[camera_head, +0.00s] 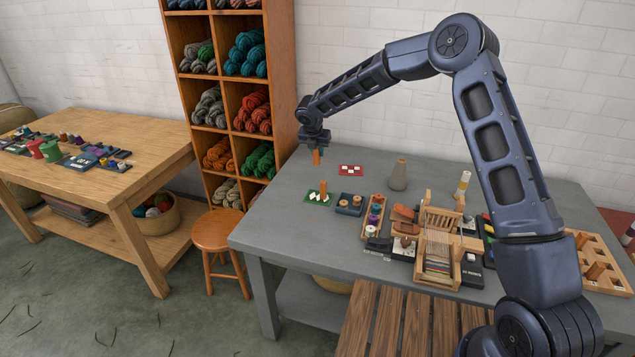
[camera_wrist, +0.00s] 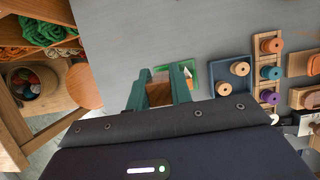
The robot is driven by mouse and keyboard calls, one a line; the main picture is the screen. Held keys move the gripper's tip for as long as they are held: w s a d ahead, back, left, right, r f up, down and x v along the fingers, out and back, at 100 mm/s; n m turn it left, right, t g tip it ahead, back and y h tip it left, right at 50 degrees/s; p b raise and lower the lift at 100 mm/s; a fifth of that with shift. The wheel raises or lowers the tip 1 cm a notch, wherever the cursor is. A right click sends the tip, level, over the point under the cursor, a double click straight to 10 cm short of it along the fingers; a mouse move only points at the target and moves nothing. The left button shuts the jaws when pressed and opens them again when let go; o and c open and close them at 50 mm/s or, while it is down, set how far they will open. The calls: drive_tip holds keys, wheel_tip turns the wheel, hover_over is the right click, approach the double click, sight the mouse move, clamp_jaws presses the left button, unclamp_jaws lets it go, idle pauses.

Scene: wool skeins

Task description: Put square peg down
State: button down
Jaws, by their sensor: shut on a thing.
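My gripper (camera_head: 315,146) hangs pointing down over the left part of the grey table. It is shut on the square peg (camera_head: 317,158), an orange-brown wooden block whose lower part sticks out below the fingers. In the wrist view the peg (camera_wrist: 160,95) sits between the two green fingers (camera_wrist: 159,86). The peg appears clear of the table, though the exact gap is hard to tell. A green board (camera_head: 313,203) with white pieces and an upright wooden peg (camera_head: 323,186) lies nearer the front. Part of that board shows behind the fingers in the wrist view (camera_wrist: 190,66).
The grey table (camera_head: 275,208) is bare around and left of the gripper. A red board (camera_head: 351,165) with white pieces lies to its right, and a grey cone (camera_head: 397,175) stands beyond. A blue tray (camera_head: 341,210) and spool rack (camera_head: 365,228) sit nearer, with a loom (camera_head: 437,265) further right.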

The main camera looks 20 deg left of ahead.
wheel_tip(320, 180, down, 13)
drive_tip(key=shift+f, duration=0.1)
idle(0.5)
drive_tip(key=shift+f, duration=0.15)
drive_tip(key=c, duration=1.3)
unclamp_jaws()
drive_tip(key=shift+o, duration=0.2)
drive_tip(key=v, duration=1.2)
